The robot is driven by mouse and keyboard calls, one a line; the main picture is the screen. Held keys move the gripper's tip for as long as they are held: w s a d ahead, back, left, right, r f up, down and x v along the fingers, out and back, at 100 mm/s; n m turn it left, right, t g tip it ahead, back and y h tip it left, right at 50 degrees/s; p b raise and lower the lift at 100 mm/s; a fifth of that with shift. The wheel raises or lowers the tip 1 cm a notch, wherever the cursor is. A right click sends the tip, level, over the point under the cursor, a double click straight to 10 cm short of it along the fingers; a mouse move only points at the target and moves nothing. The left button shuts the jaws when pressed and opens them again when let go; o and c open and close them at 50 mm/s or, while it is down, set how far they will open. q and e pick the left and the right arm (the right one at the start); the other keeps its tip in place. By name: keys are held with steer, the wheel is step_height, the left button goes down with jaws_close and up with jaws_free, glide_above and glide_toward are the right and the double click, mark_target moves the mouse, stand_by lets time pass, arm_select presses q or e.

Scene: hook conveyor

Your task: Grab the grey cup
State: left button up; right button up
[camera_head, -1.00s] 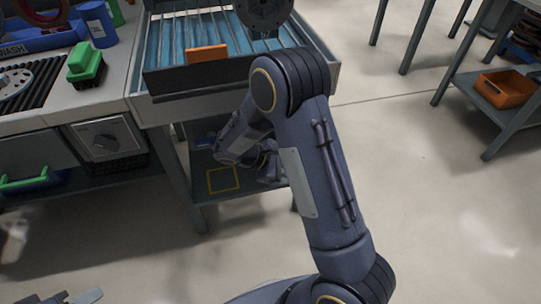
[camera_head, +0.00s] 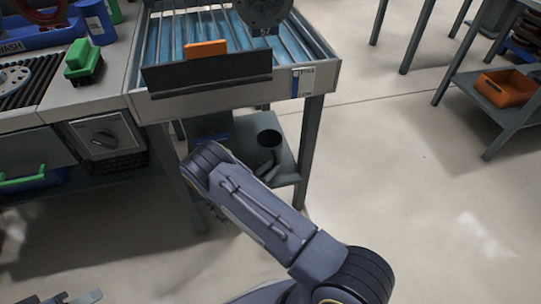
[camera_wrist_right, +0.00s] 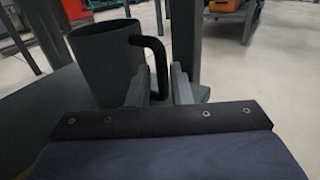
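The grey cup (camera_head: 269,141) stands on the lower shelf under the conveyor in the head view. In the right wrist view the dark grey cup (camera_wrist_right: 103,58) stands upright close in front, its handle facing right. My right gripper (camera_wrist_right: 160,82) is open at the cup, with the handle between its two fingers; I cannot tell whether they touch it.
The shelf (camera_head: 287,165) is framed by the table legs, one (camera_head: 308,150) just right of the cup. The conveyor (camera_head: 235,95) above carries an orange block (camera_head: 206,49). A green block (camera_head: 83,62) sits on the left counter. Open floor lies to the right.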

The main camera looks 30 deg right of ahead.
mark_target(276, 164)
steer(key=shift+x, duration=1.6)
steer(key=shift+s, duration=0.1)
steer(key=shift+c, duration=0.5)
jaws_close()
